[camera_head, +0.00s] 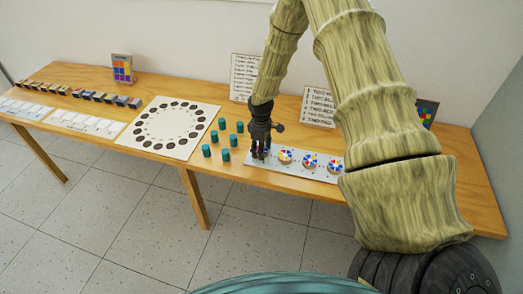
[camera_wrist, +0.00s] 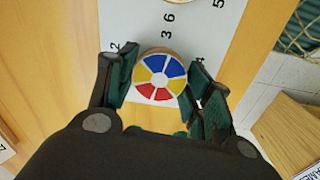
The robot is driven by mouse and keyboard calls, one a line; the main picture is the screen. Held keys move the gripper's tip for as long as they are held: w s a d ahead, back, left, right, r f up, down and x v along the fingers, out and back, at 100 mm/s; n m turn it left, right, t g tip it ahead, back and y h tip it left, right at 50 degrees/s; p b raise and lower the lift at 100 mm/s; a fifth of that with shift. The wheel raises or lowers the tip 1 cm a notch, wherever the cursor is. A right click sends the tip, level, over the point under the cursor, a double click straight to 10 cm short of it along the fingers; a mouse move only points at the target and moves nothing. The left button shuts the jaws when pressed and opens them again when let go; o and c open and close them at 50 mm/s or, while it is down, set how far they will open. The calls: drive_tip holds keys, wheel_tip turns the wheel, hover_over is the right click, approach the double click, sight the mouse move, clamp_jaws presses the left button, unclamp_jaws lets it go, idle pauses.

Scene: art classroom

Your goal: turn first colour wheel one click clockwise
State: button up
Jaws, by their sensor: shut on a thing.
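A row of colour wheels sits on a pale board (camera_head: 300,173) at the right part of the table. The leftmost wheel is mostly hidden by my gripper (camera_head: 261,155) in the head view. In the wrist view this colour wheel (camera_wrist: 160,78) is a round wooden disc with blue, yellow, red and white segments. My gripper (camera_wrist: 158,90) is shut on it, with green-padded fingers at its left and right sides. Numbers are printed on the board (camera_wrist: 205,45) around it. The second wheel (camera_head: 285,157) and third wheel (camera_head: 309,161) stand to the right, apart from my gripper.
Several teal cylinders (camera_head: 227,141) stand just left of the board. A white sheet with a ring of dark discs (camera_head: 168,128) lies further left. Text cards (camera_head: 245,77) stand against the wall behind. Another wheel (camera_head: 335,166) is near my arm.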

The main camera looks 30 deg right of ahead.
drive_tip(key=shift+w+m+b, duration=0.1)
drive_tip(key=shift+m+b, duration=0.3)
drive_tip(key=shift+m, duration=1.5)
drive_tip(key=o, duration=1)
drive_tip(key=shift+r, duration=0.1)
wheel_tip(320, 180, up, 12)
drive_tip(key=shift+a+f, duration=0.1)
